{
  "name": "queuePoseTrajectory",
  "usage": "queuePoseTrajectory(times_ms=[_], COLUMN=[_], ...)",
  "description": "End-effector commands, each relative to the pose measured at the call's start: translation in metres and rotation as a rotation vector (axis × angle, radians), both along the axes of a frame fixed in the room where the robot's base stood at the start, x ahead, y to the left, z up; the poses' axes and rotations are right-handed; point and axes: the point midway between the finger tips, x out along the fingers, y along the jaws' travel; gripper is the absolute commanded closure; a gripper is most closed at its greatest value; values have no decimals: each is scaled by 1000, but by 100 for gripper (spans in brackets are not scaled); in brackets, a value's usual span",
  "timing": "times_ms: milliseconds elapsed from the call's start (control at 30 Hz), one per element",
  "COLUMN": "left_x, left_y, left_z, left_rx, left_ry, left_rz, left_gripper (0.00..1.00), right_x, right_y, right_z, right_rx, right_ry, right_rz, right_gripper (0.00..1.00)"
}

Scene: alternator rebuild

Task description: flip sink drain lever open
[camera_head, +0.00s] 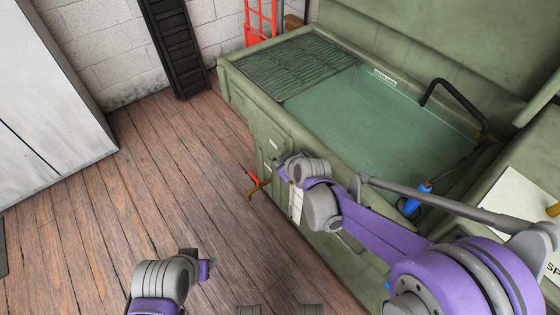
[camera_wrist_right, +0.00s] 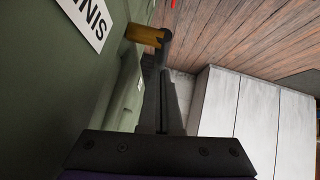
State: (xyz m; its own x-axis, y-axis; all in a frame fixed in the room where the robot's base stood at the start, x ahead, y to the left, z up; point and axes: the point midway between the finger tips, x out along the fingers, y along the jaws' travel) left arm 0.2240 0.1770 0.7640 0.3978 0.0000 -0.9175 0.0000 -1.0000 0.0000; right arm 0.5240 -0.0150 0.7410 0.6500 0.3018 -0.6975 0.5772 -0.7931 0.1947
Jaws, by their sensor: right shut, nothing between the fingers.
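The green sink (camera_head: 262,118) has a brass drain pipe (camera_head: 257,190) low on its front, with a small red lever (camera_head: 253,180) beside it. In the right wrist view the brass pipe (camera_wrist_right: 143,34) juts from the green wall, and a bit of red (camera_wrist_right: 173,4) shows at the top edge. My right gripper (camera_head: 256,174) is shut and empty, close to the pipe and lever. Its dark fingertips (camera_wrist_right: 164,42) overlap the pipe's end in the wrist view; I cannot tell whether they touch. My left gripper (camera_head: 207,267) is low in the head view, away from the sink; its jaws are unclear.
The basin holds greenish liquid, with a slatted grate (camera_head: 297,65) at its far left and a black spout (camera_head: 455,92) at right. A white cabinet (camera_head: 45,90) stands left. The wooden floor (camera_head: 170,165) between is clear.

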Motion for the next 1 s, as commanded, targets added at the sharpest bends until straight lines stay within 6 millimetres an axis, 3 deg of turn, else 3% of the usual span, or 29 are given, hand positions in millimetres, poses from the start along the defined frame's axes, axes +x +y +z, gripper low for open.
queuePoseTrajectory(times_ms=[1000], left_x=[0], left_y=[0], left_z=[10], left_rx=[0], left_ry=[-3], left_rz=[0], left_gripper=[50], right_x=[5], right_y=[4], right_z=[-4], right_rx=[-98], right_ry=[135], right_rz=[2], right_gripper=[100])
